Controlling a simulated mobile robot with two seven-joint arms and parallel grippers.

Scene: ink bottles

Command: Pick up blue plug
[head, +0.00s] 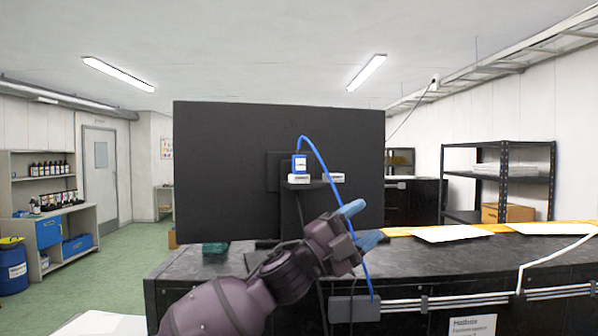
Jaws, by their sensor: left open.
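The blue plug (300,163) sits upright at the left white socket (300,179) on the dark panel. A blue cable (322,167) arcs from its top and runs down to the right, passing by my gripper. My left gripper (360,223) is open, with blue fingertips, below and to the right of the plug and apart from it. Nothing shows clearly between its fingers. A second white socket (334,177) to the right of the plug looks empty. My right gripper is not in view.
White sheets (453,233) lie on the bench at the right. A grey box (355,308) and white conduits line the bench front. A small green object (215,247) lies at the left.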

